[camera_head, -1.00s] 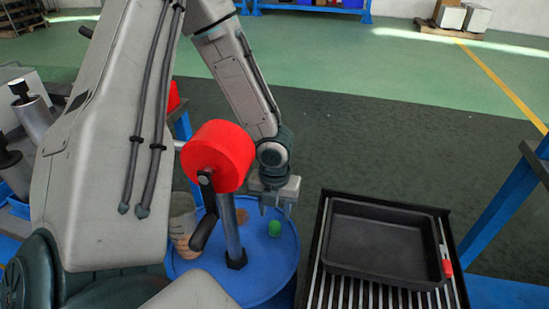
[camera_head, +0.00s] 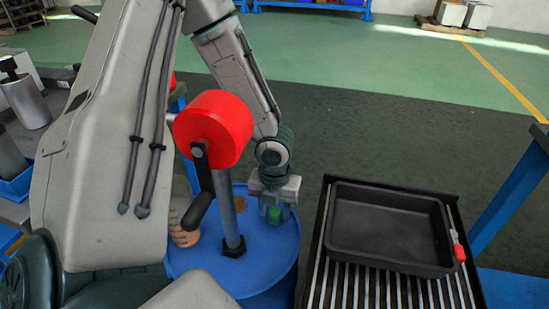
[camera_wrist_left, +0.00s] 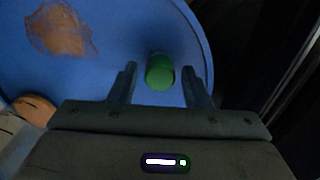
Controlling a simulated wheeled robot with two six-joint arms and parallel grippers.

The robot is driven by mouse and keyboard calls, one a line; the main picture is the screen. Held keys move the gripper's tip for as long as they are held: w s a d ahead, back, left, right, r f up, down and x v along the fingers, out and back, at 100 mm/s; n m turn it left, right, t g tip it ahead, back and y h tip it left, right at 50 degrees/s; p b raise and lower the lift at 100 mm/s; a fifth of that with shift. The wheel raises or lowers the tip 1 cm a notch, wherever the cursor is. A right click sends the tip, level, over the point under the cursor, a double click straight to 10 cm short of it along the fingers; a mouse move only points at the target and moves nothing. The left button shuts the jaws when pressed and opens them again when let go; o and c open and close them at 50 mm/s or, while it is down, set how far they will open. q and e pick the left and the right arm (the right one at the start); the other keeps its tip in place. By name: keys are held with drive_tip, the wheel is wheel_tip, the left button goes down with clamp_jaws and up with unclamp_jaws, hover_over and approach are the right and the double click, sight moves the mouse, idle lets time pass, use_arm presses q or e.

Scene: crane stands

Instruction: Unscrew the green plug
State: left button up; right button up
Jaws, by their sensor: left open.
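The green plug (camera_head: 274,216) stands on the blue drum top (camera_head: 272,253), near its right side. In the left wrist view the green plug (camera_wrist_left: 160,71) lies between the two open fingers of my left gripper (camera_wrist_left: 163,82), nearer the right finger, with a gap on the left. In the head view my left gripper (camera_head: 276,207) points down right over the plug, its fingertips at about the plug's height. I cannot tell whether a finger touches it. My right gripper does not show.
A red cylinder (camera_head: 214,127) with a crank and grey post (camera_head: 228,212) stands on the drum left of the gripper. A rusty patch (camera_wrist_left: 60,30) marks the drum top. A black tray (camera_head: 385,225) sits on a slatted rack at right.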

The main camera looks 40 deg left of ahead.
use_arm(q)
drive_tip(key=c, duration=0.9)
drive_tip(key=shift+r, duration=0.1)
drive_tip(key=n, duration=0.5)
drive_tip(key=shift+n+b, duration=0.3)
drive_tip(key=shift+n, duration=0.8)
drive_tip(key=n, duration=0.3)
